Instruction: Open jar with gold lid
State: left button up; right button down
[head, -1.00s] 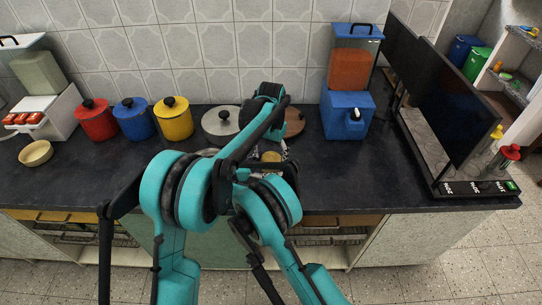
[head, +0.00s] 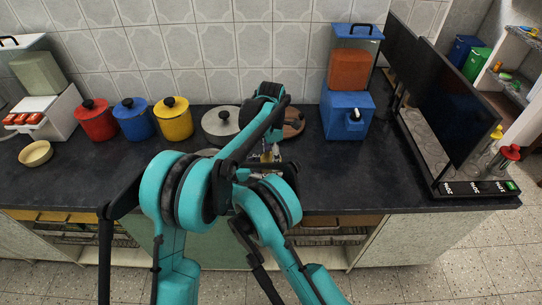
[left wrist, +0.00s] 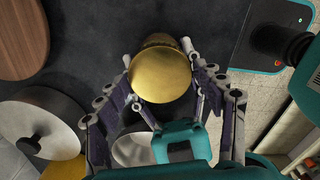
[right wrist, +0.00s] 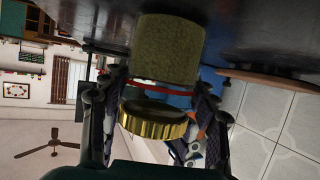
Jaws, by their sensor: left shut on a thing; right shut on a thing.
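The gold lid (left wrist: 160,75) is a ribbed disc between the fingers of my left gripper (left wrist: 158,68), which is shut on it. In the right wrist view the lid (right wrist: 153,124) stands apart from the dull olive jar (right wrist: 168,48), with background showing between them. That view is upside down, so the lid is above the jar. My right gripper (right wrist: 152,88) is shut on the jar, its fingers at both sides; the exact contact is hard to see. In the head view my left gripper (head: 268,154) is partly behind my arms, and the jar is mostly hidden.
A steel pot (head: 220,124) and a wooden round (head: 294,122) stand behind my grippers. Yellow (head: 174,119), blue (head: 134,118) and red (head: 96,119) canisters are to the left. A blue dispenser (head: 347,115) is to the right. The counter front right is clear.

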pick_arm(q)
jog(key=shift+n, duration=0.5)
jog(key=shift+r, duration=0.15)
jog(key=shift+r, duration=0.95)
jog(key=shift+r, duration=2.05)
pick_arm(e)
jog(key=shift+c, duration=1.9)
grip_release()
